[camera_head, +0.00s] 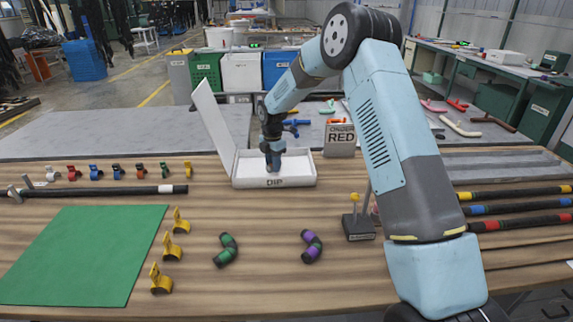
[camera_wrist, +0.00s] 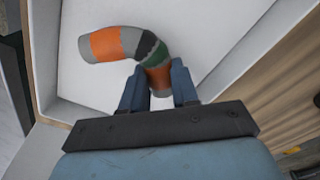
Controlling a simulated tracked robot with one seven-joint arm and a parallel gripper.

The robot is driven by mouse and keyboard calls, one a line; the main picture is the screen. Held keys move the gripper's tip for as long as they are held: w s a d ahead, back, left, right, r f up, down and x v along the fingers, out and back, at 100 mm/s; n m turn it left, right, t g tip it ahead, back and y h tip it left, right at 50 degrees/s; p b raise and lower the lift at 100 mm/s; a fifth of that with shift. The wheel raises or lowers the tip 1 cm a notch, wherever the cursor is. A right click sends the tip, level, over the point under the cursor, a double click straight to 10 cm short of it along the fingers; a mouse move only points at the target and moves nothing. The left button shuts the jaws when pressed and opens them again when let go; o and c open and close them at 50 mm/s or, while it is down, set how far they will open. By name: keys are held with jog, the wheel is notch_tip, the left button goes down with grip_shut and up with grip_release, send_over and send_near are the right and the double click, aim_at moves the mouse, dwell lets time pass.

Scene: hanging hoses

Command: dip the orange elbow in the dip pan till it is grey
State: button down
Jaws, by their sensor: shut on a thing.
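The dip pan (camera_head: 303,181) is a white box marked DIP at the back of the wooden bench, with its lid (camera_head: 213,115) standing open. My gripper (camera_head: 272,163) points down into it. In the wrist view, my gripper (camera_wrist: 157,88) is shut on one end of the elbow (camera_wrist: 104,45). The elbow shows orange bands, grey parts at its free end and beside the bend, and a black and dark green middle. It is over the white pan floor (camera_wrist: 195,30); whether it touches is unclear. In the head view the elbow is hidden.
A sign reading ORDER RED (camera_head: 340,140) stands right of the pan. A green elbow (camera_head: 226,250) and a purple elbow (camera_head: 311,246) lie in front. A small black stand (camera_head: 358,227) is nearby. A green mat (camera_head: 80,255), yellow clips (camera_head: 171,247) and a black hose (camera_head: 110,191) are at left.

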jog(key=shift+d, duration=2.3)
jog(key=shift+r, duration=0.15)
notch_tip(320, 180, up, 11)
dwell(0.3)
